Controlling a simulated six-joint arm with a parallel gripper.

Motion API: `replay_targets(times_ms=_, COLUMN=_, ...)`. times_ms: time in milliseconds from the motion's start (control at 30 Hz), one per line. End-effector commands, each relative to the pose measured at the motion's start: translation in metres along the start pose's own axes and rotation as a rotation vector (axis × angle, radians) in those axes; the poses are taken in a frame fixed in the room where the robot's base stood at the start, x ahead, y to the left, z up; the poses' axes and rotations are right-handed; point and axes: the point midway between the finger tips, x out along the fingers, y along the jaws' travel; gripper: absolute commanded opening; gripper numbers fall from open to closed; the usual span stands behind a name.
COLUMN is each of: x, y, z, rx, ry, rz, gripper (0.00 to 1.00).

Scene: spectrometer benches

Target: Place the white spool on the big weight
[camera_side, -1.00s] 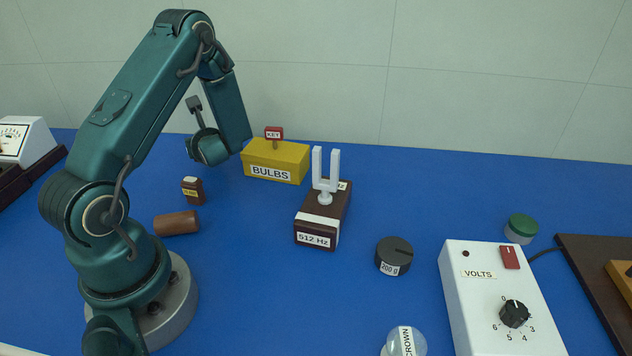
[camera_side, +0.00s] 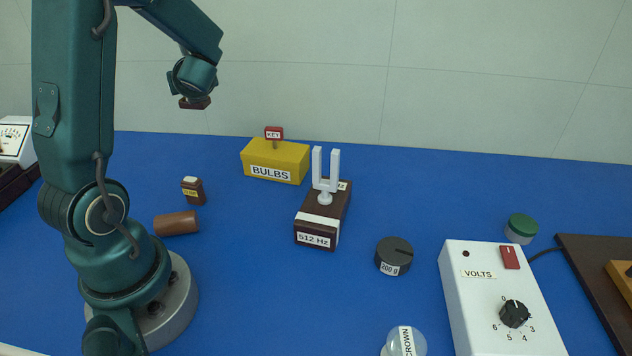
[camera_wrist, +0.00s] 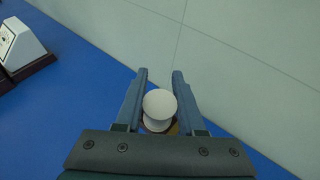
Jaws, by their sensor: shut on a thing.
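My gripper (camera_side: 194,88) is raised high at the upper left of the side view, well above the blue table. In the wrist view its two fingers stand either side of a white round-topped spool (camera_wrist: 159,106), and it is shut on it. A brownish edge shows beneath the white top. In the side view the spool cannot be made out clearly; only a small dark brown shape shows under the gripper. The big weight (camera_side: 393,257), a dark grey cylinder labelled 200 g, stands upright on the table right of centre, with nothing on top.
A tuning fork on a 512 Hz box (camera_side: 318,229) stands left of the weight. Behind are a yellow BULBS box (camera_side: 276,161) and a KEY sign. A white VOLTS box (camera_side: 480,310), a green-lidded jar (camera_side: 521,229) and a clear CROWN ball (camera_side: 404,344) lie around the weight.

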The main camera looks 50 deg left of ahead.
Motion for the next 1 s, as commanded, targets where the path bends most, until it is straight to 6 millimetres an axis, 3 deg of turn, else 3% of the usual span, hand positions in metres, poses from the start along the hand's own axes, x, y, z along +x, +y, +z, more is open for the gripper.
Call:
replay_targets(times_ms=267, x=-0.013, y=0.000, z=0.032, rx=-0.006, ry=-0.004, rz=-0.001, gripper=0.00)
replay_targets(times_ms=567, x=-0.044, y=-0.068, z=0.015, rx=0.085, ry=-0.002, rz=-0.205, gripper=0.00)
replay_targets(times_ms=767, x=-0.091, y=-0.130, z=-0.004, rx=0.169, ry=-0.001, rz=-0.414, gripper=0.00)
replay_targets(times_ms=1000, x=-0.184, y=-0.203, z=-0.043, rx=0.303, ry=0.000, rz=-0.739, gripper=0.00)
